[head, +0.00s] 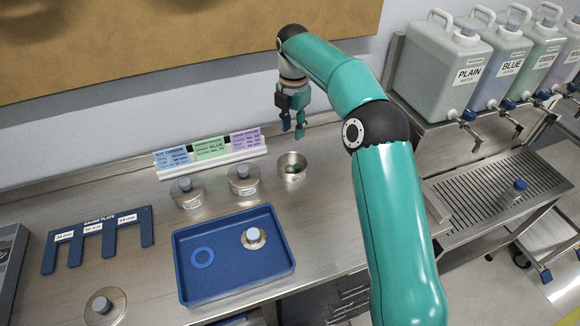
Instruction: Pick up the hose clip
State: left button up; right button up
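I cannot clearly make out a hose clip. A small metal cup (292,174) stands on the bench, and a small dark and green item (295,168) lies in it, too small to identify. My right gripper (293,132) points down above and just behind the cup, apart from it. Its two fingers look parted with nothing visible between them. My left gripper is not in view.
A blue tray (235,280) holds a blue ring (202,257) and a knobbed metal disc (254,238). Lidded metal pots (186,196) stand behind it. A blue gauge plate (98,240) lies left. Labelled jugs (445,65) stand right. Bare bench lies around the cup.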

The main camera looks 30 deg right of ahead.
send_over(290, 169)
jog(key=f, duration=0.8)
jog(key=shift+w+d, duration=0.25)
jog(key=shift+d, duration=0.1)
jog(key=f, duration=0.1)
jog(key=f+p, duration=0.1)
jog(key=f, duration=0.3)
jog(key=shift+s+a, duration=0.2)
jog(key=shift+a, duration=0.2)
jog(key=shift+f, duration=0.5)
jog(key=c, duration=0.5)
